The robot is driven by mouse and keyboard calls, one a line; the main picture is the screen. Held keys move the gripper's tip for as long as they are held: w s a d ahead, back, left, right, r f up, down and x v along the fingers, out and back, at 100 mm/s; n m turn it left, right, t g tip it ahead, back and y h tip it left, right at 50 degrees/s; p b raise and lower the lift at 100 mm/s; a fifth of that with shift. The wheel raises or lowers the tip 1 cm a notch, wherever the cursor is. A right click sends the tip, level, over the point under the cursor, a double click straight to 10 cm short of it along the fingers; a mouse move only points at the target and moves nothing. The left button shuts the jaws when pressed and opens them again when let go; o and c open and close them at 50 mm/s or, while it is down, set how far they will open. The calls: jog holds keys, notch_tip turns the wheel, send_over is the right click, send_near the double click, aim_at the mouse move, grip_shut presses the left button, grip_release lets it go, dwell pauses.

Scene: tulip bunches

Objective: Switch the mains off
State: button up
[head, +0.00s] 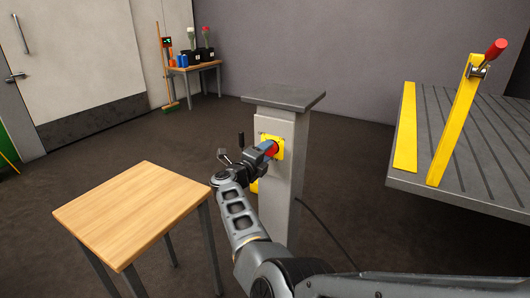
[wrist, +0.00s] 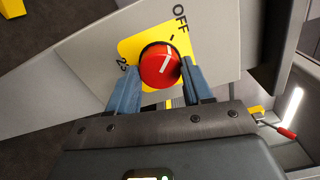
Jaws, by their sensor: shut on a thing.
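A red round knob (wrist: 160,66) with a white pointer line sits on a yellow plate (wrist: 125,49). The plate carries the word OFF and a short black tick at its upper right, and another marking, perhaps 23, at its left. The pointer line runs up the picture, toward the tick near OFF. The plate is on a grey post (head: 299,150), and the knob also shows in the head view (head: 274,147). My gripper (wrist: 160,83) is shut on the knob, a blue finger at either side. In the head view my gripper (head: 269,149) partly covers the knob.
A wooden table (head: 135,210) stands bare at the front left of the post. A grey slatted platform (head: 480,140) with a yellow bar and red-handled lever stands at the right. A side table (head: 185,80) with bottles is at the back. A dark cable runs from the post.

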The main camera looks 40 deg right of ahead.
jog(key=shift+a, duration=0.1)
jog(key=o, duration=1)
jog(key=shift+o, duration=0.2)
jog(key=p+v, duration=0.1)
jog(key=v, duration=0.6)
jog(key=shift+a+p, duration=0.3)
jog(key=shift+p, duration=0.1)
jog(key=shift+s, duration=0.1)
jog(key=shift+s, duration=0.1)
